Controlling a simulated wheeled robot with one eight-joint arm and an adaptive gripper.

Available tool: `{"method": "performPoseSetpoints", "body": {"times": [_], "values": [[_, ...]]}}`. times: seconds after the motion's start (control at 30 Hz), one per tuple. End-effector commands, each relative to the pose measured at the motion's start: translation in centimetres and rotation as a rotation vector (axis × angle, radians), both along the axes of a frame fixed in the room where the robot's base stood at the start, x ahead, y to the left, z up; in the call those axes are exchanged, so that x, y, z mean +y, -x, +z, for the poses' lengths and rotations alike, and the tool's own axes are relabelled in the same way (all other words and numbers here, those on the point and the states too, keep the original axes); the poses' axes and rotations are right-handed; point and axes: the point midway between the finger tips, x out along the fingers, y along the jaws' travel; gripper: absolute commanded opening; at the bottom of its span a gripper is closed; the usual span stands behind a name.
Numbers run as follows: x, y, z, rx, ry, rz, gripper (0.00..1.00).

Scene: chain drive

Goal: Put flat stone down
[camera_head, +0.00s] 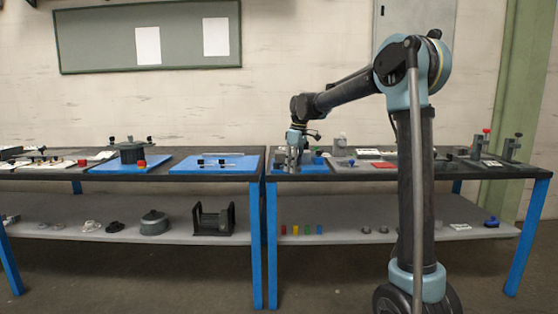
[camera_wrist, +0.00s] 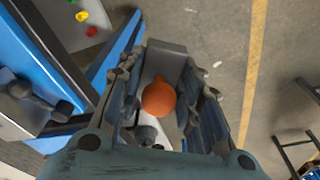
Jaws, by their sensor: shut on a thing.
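My gripper (camera_head: 292,160) points down at the left end of the right-hand table, near a blue mat (camera_head: 314,169). In the wrist view its two fingers (camera_wrist: 167,92) stand either side of a plain grey slab, which I take to be the flat stone (camera_wrist: 167,58). The fingers are shut on it. An orange rounded thing (camera_wrist: 158,98) shows between the fingers and covers part of the slab; I cannot tell what it belongs to. In the head view the stone is too small to make out.
The right-hand table (camera_head: 460,169) carries a red flat piece (camera_head: 383,164) and upright dark fixtures (camera_head: 511,147) on the right. The left-hand table has blue mats (camera_head: 215,164) with parts on them. Small coloured pieces (camera_head: 301,230) stand on the lower shelf. The floor in front is clear.

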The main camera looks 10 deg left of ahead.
Motion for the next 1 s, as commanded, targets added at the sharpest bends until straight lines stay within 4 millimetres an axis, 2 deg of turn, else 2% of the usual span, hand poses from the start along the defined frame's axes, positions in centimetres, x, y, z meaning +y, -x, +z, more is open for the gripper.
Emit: {"method": "performPoseSetpoints", "body": {"times": [0.1,0.17,0.3,0.5,0.63,0.8,0.9,1.0], "values": [[-4.3,-3.1,-2.6,0.0,0.001,-0.13,0.11],[-6.7,-4.6,-4.0,-0.001,0.001,-0.205,0.11],[-12.9,-7.6,-7.4,-0.002,0.001,-0.382,0.11],[-22.0,-10.3,-12.1,-0.003,0.0,-0.629,0.11],[-27.3,-11.1,-14.7,-0.003,-0.001,-0.769,0.11],[-32.0,-11.4,-17.0,-0.006,-0.004,-0.893,0.11],[-33.5,-11.4,-17.7,-0.006,-0.005,-0.931,0.11],[-34.1,-11.4,-17.9,-0.007,-0.005,-0.945,0.11]]}}
